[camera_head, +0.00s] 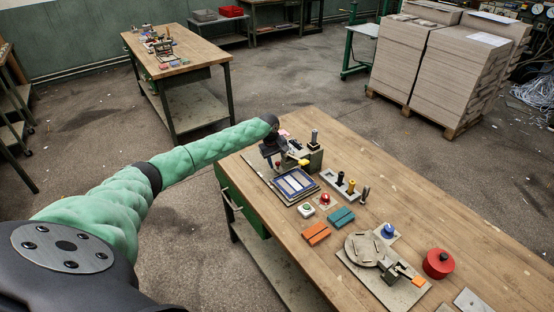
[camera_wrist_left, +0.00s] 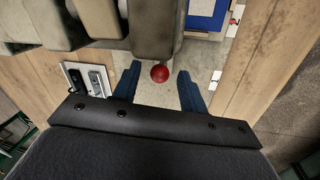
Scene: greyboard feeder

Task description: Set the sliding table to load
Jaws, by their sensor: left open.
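The sliding table (camera_head: 295,184) is a blue-framed plate with pale panels, lying on a light base near the table's left edge. In the left wrist view part of its blue frame (camera_wrist_left: 207,14) shows at the top right. A red ball knob (camera_wrist_left: 159,73) sits between the two blue fingers of my left gripper (camera_head: 271,156), which is open. I cannot tell whether the fingers touch the knob. The arm reaches in from the left in the head view, at the device's far side. The knob is not clearly visible in the head view. My right gripper is not in view.
A grey machine body (camera_wrist_left: 158,28) stands right beyond the fingertips.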

